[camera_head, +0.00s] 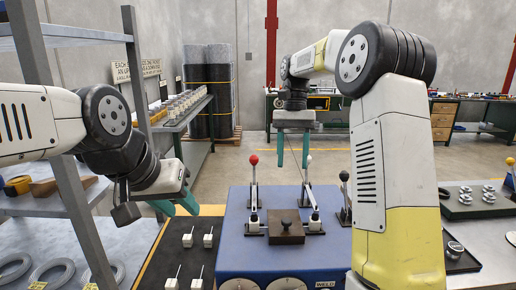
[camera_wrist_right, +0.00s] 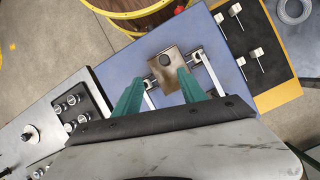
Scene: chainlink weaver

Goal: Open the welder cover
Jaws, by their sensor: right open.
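The welder (camera_head: 240,258) is a blue box with a "WELD" label and round dials on its front, in the middle of the head view. A brown block with a black knob, apparently its cover (camera_head: 286,237), lies flat on top between two clamp levers. It also shows in the right wrist view (camera_wrist_right: 160,79). My right gripper (camera_head: 293,164) is open and empty, above and behind the block in the head view. In the right wrist view its green fingers point toward the block, one on each side of it.
A black mat (camera_head: 175,245) with small white pegged blocks lies to the left. Shelf posts (camera_head: 85,220) stand near my left arm. Metal parts sit on a tray (camera_head: 470,212) at right.

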